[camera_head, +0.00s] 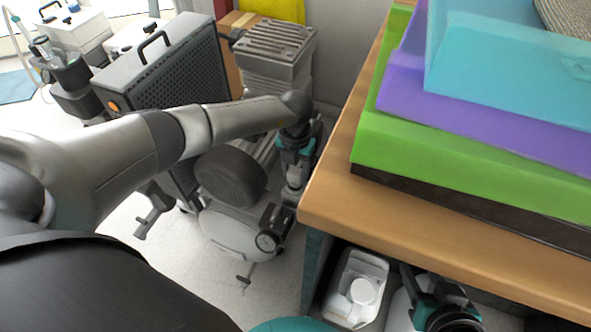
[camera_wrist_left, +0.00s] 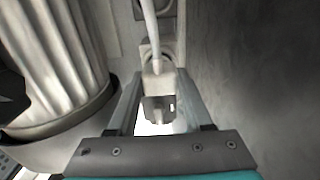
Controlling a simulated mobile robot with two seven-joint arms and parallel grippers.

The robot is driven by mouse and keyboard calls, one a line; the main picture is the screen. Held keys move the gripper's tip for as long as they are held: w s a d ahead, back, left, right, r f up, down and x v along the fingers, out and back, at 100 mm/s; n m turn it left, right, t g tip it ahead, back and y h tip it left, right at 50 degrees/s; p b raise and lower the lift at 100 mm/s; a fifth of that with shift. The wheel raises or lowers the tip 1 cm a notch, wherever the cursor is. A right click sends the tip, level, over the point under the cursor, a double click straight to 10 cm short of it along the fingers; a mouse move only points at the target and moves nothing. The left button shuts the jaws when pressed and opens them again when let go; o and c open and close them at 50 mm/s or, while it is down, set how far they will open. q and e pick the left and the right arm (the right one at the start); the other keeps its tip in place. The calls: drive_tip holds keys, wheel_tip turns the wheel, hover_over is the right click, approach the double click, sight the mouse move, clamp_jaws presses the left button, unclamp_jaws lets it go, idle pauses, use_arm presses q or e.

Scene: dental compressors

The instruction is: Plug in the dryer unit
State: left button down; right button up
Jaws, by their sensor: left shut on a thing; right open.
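My left gripper (camera_head: 294,172) reaches down into the gap between the compressor (camera_head: 232,215) and the wooden-topped bench (camera_head: 335,190). In the left wrist view, my left gripper (camera_wrist_left: 160,108) is shut on a white plug (camera_wrist_left: 157,84), with a pale cable (camera_wrist_left: 149,25) running up from it. The plug's dark end faces me. A pale outlet-like fitting (camera_wrist_left: 146,50) shows behind the plug; I cannot tell whether they touch. My right gripper (camera_head: 440,305) is open at the lower right, below the bench top. I cannot tell for sure which machine is the dryer unit.
A black mesh-sided box (camera_head: 165,75) and a finned metal motor head (camera_head: 275,45) stand beside the compressor. Green, purple and blue slabs (camera_head: 470,150) are stacked on the bench. A white bin (camera_head: 357,285) sits under it.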

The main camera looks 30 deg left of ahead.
use_arm(q)
drive_tip(key=shift+f+b, duration=0.6)
drive_tip(key=shift+f, duration=0.25)
drive_tip(key=shift+c, duration=1.2)
unclamp_jaws()
wheel_tip(320, 180, up, 15)
drive_tip(key=p, duration=0.8)
drive_tip(key=shift+r, duration=0.2)
